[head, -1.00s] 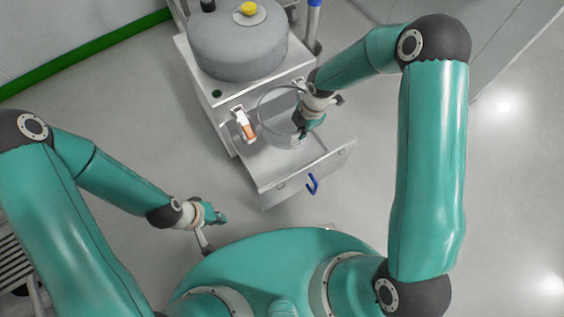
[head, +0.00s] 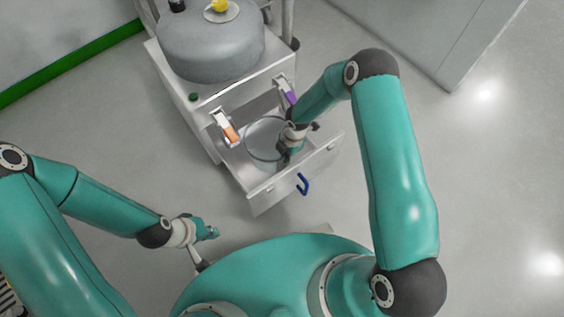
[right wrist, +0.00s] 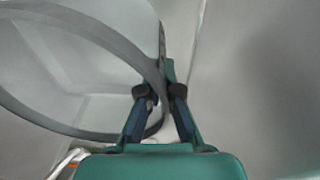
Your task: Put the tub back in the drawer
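The tub (head: 262,130) is a clear, round, open-topped vessel. It sits down inside the pulled-out drawer (head: 270,194) of the white cabinet; whether its base rests on the drawer floor is hidden. In the right wrist view its grey rim (right wrist: 84,14) fills the left side. My right gripper (head: 284,148) is at the tub's right rim, with one finger on each side of the wall in the right wrist view (right wrist: 163,92); it looks closed on it. My left gripper (head: 212,233) is away from the drawer, low at left; its fingers are too small to read.
The drawer front has a blue handle (head: 302,184). The cabinet (head: 192,118) carries a grey tank (head: 210,50) and has latches with an orange tag (head: 231,134) and a purple tag (head: 291,97). A grey cabinet (head: 430,40) stands at upper right. Floor right of the drawer is clear.

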